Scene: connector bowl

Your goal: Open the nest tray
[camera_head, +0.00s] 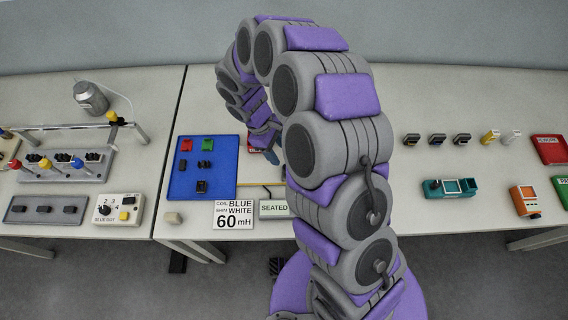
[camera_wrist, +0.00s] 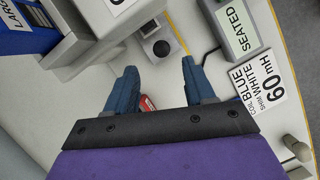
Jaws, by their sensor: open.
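My gripper (camera_wrist: 160,84) is open, with its two blue fingers apart and nothing held between them. In the wrist view a small grey block with a dark round socket or knob (camera_wrist: 161,47) lies just beyond the fingertips. It may be the nest tray, but I cannot tell for certain. A larger grey housing (camera_wrist: 90,42) stands to its left. A small red piece (camera_wrist: 147,103) shows between the fingers, near the left one. In the head view my arm hides most of the gripper and the area around it.
A "SEATED" sign (camera_wrist: 235,26) and a "60 mH" card (camera_wrist: 259,80) lie right of the fingers. A blue bin labelled "LARGE" (camera_wrist: 28,35) is at upper left. A blue board (camera_head: 224,178) with coloured pieces lies left of my arm. Bare table (camera_head: 375,190) shows right of my arm.

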